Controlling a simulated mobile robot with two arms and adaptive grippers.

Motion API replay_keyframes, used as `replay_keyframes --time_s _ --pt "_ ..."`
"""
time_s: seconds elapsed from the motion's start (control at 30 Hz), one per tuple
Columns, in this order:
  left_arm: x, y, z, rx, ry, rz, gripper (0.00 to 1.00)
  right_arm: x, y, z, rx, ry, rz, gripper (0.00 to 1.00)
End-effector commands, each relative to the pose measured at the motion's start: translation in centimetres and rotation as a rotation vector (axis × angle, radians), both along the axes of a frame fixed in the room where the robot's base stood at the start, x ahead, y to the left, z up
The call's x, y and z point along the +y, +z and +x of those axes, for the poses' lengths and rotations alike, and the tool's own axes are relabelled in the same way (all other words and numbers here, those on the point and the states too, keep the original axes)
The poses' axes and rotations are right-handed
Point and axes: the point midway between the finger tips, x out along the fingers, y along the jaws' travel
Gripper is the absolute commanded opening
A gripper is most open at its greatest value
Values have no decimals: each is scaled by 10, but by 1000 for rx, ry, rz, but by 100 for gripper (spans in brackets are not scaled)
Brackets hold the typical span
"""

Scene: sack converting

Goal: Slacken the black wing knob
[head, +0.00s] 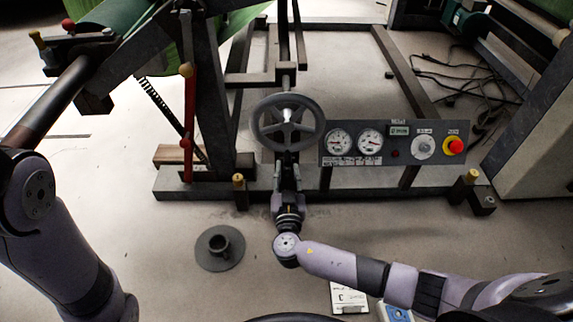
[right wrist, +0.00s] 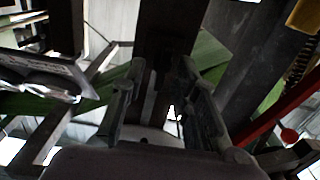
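I cannot pick out the black wing knob for certain in either view. A grey spoked handwheel (head: 287,122) stands on the machine frame in the middle of the head view. My right gripper (head: 288,172) points away from me just below and in front of this wheel. In the right wrist view its two dark fingers (right wrist: 160,80) stand apart, with a dark upright bar (right wrist: 170,35) beyond the gap. I see nothing clearly held between them. My left arm shows at the left edge of the head view; its gripper is out of the picture.
A gauge panel (head: 397,141) with a red stop button (head: 456,145) is right of the wheel. A red lever (head: 189,115) stands to the left. The low steel frame beam (head: 340,187) crosses the front. A dark flanged disc (head: 220,262) lies on the floor.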

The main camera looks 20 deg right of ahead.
Motion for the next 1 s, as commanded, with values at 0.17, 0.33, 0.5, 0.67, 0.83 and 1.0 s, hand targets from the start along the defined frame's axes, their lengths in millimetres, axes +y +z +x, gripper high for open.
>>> replay_keyframes --time_s 0.17,0.33,0.5,0.67,0.83,1.0 --pt "0 0 0 0 0 0 40 0 0 0 0 0 0 28" --pt "1 0 -2 -3 0 -1 40 0 0 0 0 0 0 21" --pt "1 0 -3 -6 0 -1 40 0 0 0 0 -1 0 10" --pt "1 0 -3 -7 0 -1 40 0 0 0 0 -1 0 0" --pt "1 0 -3 -7 0 -1 40 -1 0 0 0 -2 0 0" --pt "1 0 -3 -7 0 -1 40 -1 0 0 2 -3 -8 0"
